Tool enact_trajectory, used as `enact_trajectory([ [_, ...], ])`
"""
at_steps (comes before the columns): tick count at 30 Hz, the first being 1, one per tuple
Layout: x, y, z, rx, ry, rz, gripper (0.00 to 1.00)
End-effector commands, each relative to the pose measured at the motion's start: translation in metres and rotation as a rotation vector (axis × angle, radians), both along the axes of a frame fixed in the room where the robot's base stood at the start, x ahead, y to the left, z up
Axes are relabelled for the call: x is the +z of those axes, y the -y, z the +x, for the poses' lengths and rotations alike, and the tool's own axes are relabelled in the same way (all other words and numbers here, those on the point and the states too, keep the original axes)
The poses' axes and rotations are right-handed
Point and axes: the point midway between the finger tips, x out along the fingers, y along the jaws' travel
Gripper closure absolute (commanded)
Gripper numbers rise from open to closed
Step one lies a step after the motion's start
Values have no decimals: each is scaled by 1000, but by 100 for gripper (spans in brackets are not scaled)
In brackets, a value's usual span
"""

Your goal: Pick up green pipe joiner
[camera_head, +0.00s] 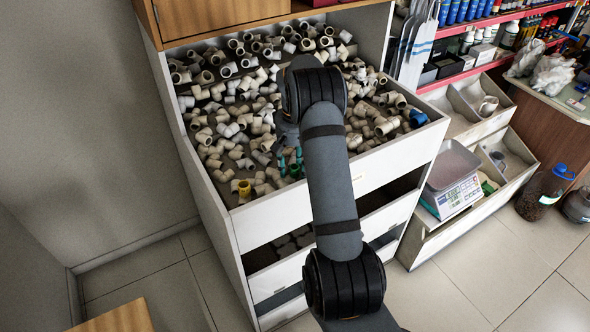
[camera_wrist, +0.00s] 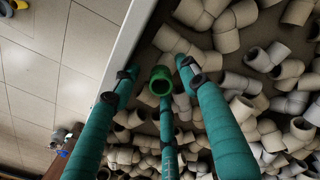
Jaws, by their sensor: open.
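The green pipe joiner (camera_wrist: 160,82) shows in the wrist view as a short ring with a dark open mouth, near the bin's pale edge. My gripper (camera_wrist: 156,73) has three teal fingers, spread open. The joiner appears between the two upper fingertips, in line with the tip of the lower middle finger. I cannot tell whether any finger touches it. In the head view, my gripper (camera_head: 290,163) is low over the front part of the bin, partly behind my arm. I cannot make out the green joiner there.
Many white and grey pipe fittings crowd the bin (camera_head: 237,220) around my gripper. A yellow fitting (camera_head: 244,188) lies to the left, a blue one (camera_head: 418,118) at the far right. The bin's front wall (camera_wrist: 130,35) is close to my fingers. A scale (camera_head: 455,190) stands right.

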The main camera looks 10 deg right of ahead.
Motion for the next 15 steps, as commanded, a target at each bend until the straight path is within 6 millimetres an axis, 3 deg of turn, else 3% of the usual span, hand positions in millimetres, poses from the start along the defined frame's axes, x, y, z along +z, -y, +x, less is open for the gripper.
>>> enact_trajectory([
  [4,0,-1,0,0,1,0,56],
  [15,1,-1,0,0,1,0,78],
])
